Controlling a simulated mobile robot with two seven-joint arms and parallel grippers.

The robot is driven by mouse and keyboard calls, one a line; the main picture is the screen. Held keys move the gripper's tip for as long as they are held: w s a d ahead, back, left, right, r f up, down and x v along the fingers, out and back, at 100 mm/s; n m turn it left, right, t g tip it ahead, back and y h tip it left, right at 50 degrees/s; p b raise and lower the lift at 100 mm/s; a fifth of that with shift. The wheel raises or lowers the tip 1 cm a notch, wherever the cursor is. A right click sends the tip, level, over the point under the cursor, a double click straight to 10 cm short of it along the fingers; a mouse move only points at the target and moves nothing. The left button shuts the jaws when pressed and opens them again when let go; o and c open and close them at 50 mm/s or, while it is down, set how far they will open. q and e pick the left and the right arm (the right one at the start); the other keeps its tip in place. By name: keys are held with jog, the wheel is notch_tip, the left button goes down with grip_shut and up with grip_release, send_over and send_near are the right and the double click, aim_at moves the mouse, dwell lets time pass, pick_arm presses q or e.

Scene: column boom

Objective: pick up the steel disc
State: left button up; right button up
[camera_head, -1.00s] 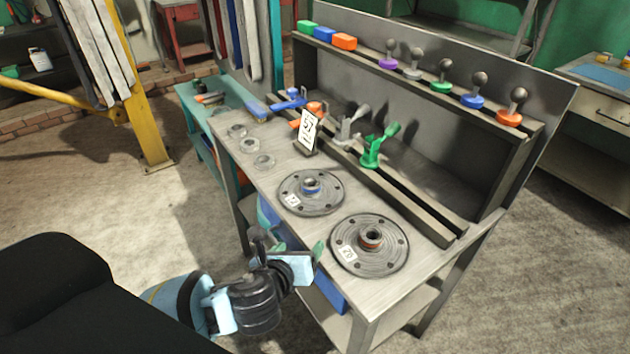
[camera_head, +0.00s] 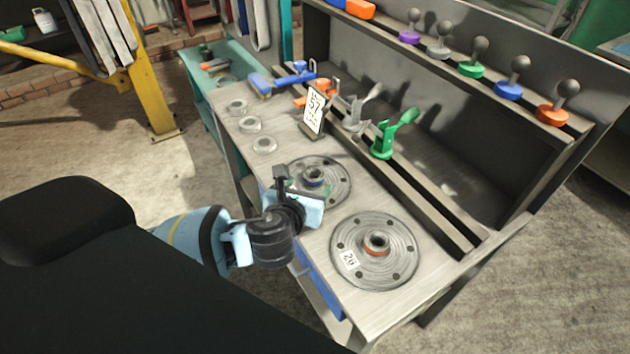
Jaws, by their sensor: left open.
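Two large round steel discs with raised hubs and bolt holes lie flat on the workbench. The near disc (camera_head: 400,262) has an orange ring and a label reading 20, and is fully in sight. My left gripper (camera_head: 304,190) is open, over the left side of the far disc by the bench's front edge. I cannot tell whether it touches the disc. My right gripper is not in view.
Several small steel rings (camera_head: 251,125) lie at the bench's left end. A number card (camera_head: 314,113), a green clamp (camera_head: 394,134) and a grey clamp (camera_head: 360,108) stand along the rails behind the discs. Ball-topped knobs (camera_head: 475,60) line the upper shelf (camera_head: 420,47).

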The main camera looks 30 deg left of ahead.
aim_at(312, 168)
pick_arm(q)
jog(key=shift+x, duration=2.6)
jog(key=shift+a+r, duration=0.1)
jog(key=c, duration=1.4)
jog(key=shift+r, duration=0.2)
grip_shut()
jog(key=shift+w+r, duration=0.1)
jog(key=shift+r, duration=1.3)
jog(key=s+a+r, duration=0.1)
jog(key=s+a, duration=0.1)
jog(key=s, duration=0.5)
jog(key=s+a+r, duration=0.1)
jog(key=s+a, duration=0.1)
jog(key=s, duration=0.6)
jog(key=shift+s+a, duration=0.2)
jog(key=shift+a, duration=0.15)
